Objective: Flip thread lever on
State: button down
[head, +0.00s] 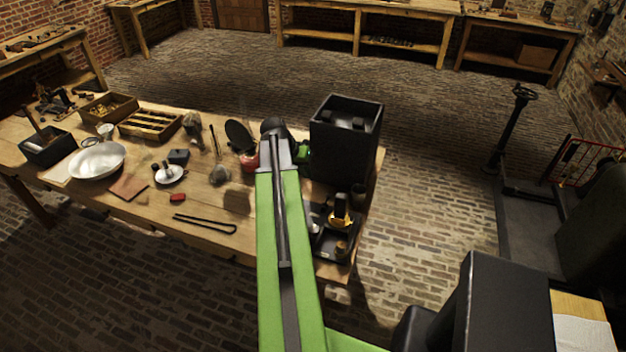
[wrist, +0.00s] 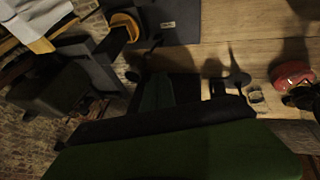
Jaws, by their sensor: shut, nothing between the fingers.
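I cannot pick out the thread lever for certain in either view. A tall black open-topped box (head: 345,140) stands at the right end of the wooden table (head: 225,200). My green arm reaches over the table, and my gripper (head: 274,128) is at its far end, left of the box. The gripper is shut and empty; its fingertips are mostly hidden by the arm and shadow. In the wrist view, dark shapes and a small labelled item (wrist: 256,96) show over the wood, but they are too dim to name.
A black tray (head: 322,243) with a yellow-topped item (head: 340,212) is right of my arm. A red rounded thing (head: 249,162) lies left of it, also seen in the wrist view (wrist: 292,75). A white dish (head: 97,160) and tools cover the left. Open brick floor lies beyond.

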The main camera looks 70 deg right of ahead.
jog(key=s+b+x, duration=0.2)
jog(key=b+x, duration=0.6)
jog(key=x, duration=0.3)
jog(key=shift+f+b, duration=0.15)
jog(key=shift+b, duration=0.2)
jog(key=shift+a, duration=0.2)
